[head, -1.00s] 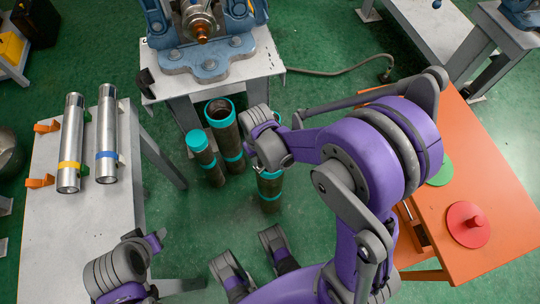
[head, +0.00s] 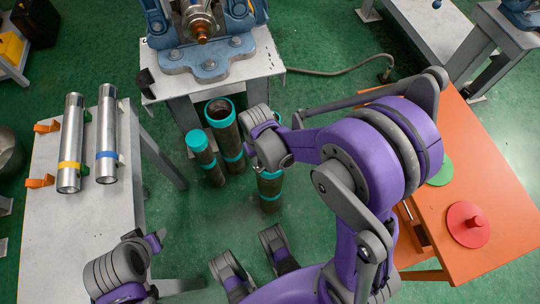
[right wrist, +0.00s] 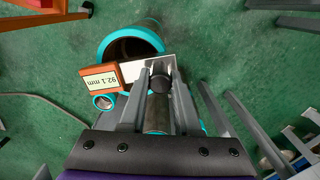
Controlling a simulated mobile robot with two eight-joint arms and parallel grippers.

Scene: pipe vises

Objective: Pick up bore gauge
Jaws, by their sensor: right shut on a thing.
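The bore gauge (right wrist: 104,78) shows in the right wrist view as an orange-brown box with a display reading 92.1 mm, joined to a pale plate and a dark round part. My right gripper (right wrist: 162,78) is shut on the bore gauge by that dark part, between its two grey fingers. The gauge appears in front of a wide teal-rimmed pipe; I cannot tell whether they touch. In the head view my right wrist hides the gauge and most of the gripper. My left arm shows at the lower left, but its fingers cannot be made out.
Teal-ended pipes (head: 221,112) stand on the green floor below the blue vise (head: 208,65). Two steel tubes (head: 107,135) lie on the grey bench (head: 50,235) at left. An orange table (head: 500,220) at right holds a red disc (head: 468,224) and a green one (head: 441,170).

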